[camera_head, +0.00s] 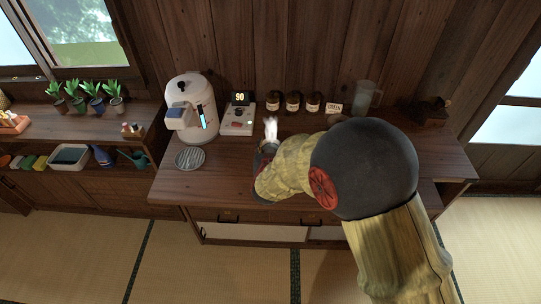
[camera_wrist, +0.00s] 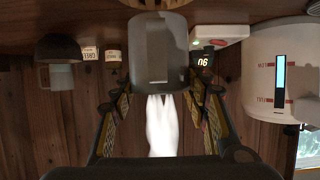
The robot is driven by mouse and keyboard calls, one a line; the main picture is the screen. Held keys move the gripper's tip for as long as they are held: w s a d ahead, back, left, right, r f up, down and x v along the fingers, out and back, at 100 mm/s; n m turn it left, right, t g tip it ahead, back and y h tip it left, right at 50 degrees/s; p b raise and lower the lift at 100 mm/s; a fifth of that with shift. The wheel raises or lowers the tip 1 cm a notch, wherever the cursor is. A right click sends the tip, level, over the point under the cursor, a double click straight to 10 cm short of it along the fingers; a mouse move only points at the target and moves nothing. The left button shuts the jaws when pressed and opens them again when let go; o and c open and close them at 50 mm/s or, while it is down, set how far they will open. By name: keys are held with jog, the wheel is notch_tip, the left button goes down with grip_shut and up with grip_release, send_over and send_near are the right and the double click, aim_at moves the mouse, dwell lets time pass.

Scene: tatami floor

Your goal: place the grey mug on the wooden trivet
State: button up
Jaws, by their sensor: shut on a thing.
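My gripper (camera_wrist: 152,88) is shut on the grey mug (camera_wrist: 160,45), which sits between the fingers in the wrist view, where the scene appears upside down. A white plume like steam (camera_wrist: 161,125) comes from the mug's mouth; it also shows in the head view (camera_head: 270,128). In the head view my gripper (camera_head: 266,150) is over the counter's middle, and my arm hides most of it and the mug. A round slatted greyish disc (camera_head: 190,158) lies left of it, in front of the coffee machine; I cannot tell whether this is the wooden trivet. My arm hides part of the counter.
The white coffee machine (camera_head: 192,100) and a scale (camera_head: 238,120) reading 90 stand behind and left of my gripper. Several jars (camera_head: 293,101), a small sign (camera_head: 334,108) and a clear pitcher (camera_head: 367,96) line the back. The counter's front left (camera_head: 215,188) is clear.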

jog(key=shift+w+f, duration=0.45)
jog(key=shift+w, duration=0.05)
jog(key=shift+w+f+b, duration=0.2)
jog(key=shift+f+b, duration=0.9)
jog(key=shift+f, duration=0.6)
jog(key=shift+f, duration=0.1)
jog(key=o, duration=1.6)
jog(key=shift+f, duration=0.1)
